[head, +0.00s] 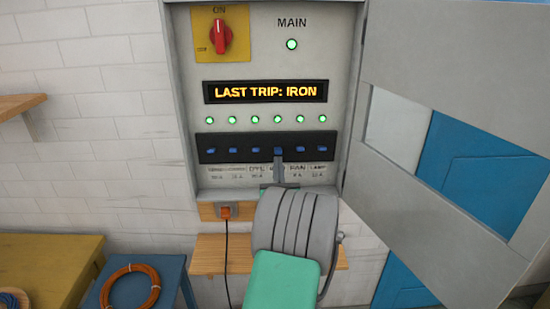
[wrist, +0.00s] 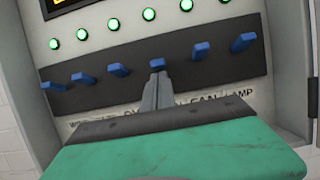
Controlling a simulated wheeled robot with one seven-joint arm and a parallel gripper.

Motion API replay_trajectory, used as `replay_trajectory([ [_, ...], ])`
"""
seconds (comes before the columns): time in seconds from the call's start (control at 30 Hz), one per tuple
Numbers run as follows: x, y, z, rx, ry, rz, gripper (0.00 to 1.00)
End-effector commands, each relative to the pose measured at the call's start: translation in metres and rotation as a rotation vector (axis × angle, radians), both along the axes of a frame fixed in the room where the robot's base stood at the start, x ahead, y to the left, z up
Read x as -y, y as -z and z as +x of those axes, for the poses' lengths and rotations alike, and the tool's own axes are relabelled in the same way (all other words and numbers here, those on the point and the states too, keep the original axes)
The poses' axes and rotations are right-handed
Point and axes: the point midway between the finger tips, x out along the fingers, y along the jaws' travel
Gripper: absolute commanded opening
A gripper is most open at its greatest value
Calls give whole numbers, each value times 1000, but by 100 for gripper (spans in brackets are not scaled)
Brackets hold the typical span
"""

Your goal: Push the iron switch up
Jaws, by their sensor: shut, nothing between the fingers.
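A black strip (head: 240,147) in an open grey panel carries a row of several blue switch levers. My gripper (head: 279,167) is shut and empty, its tips at the underside of the lever third from the right (head: 278,151). The label below that lever is mostly covered by my gripper, so I cannot read whether it says IRON. FAN and LAMP are readable to its right. In the wrist view my fingertips (wrist: 157,82) meet or nearly meet this lever (wrist: 158,62) from below. The levers all look level with one another. A lit display (head: 265,92) reads "LAST TRIP: IRON".
Several green lamps (head: 254,119) are lit above the switches, and so is the MAIN lamp (head: 292,44). A red knob (head: 221,37) sits at upper left. The panel door (head: 450,130) stands open at right. A small shelf (head: 215,262) is below.

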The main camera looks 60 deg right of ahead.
Motion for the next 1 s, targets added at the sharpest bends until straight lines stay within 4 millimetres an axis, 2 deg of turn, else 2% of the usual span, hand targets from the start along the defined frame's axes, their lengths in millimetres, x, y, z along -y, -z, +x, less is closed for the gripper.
replay_trajectory([
  [0.03, 0, -7, -1, 1, 2, 2, 0],
  [0.33, -2, 4, -1, 1, 0, 0, 0],
  [0.47, -7, 25, -2, 1, -3, -1, 0],
  [0.57, -14, 49, -3, 1, -8, -1, 0],
  [0.63, -27, 38, -14, 3, -5, -4, 0],
  [0.8, -61, 32, -40, 3, -3, -3, 0],
  [1.0, -87, 27, -59, 1, -5, -1, 0],
])
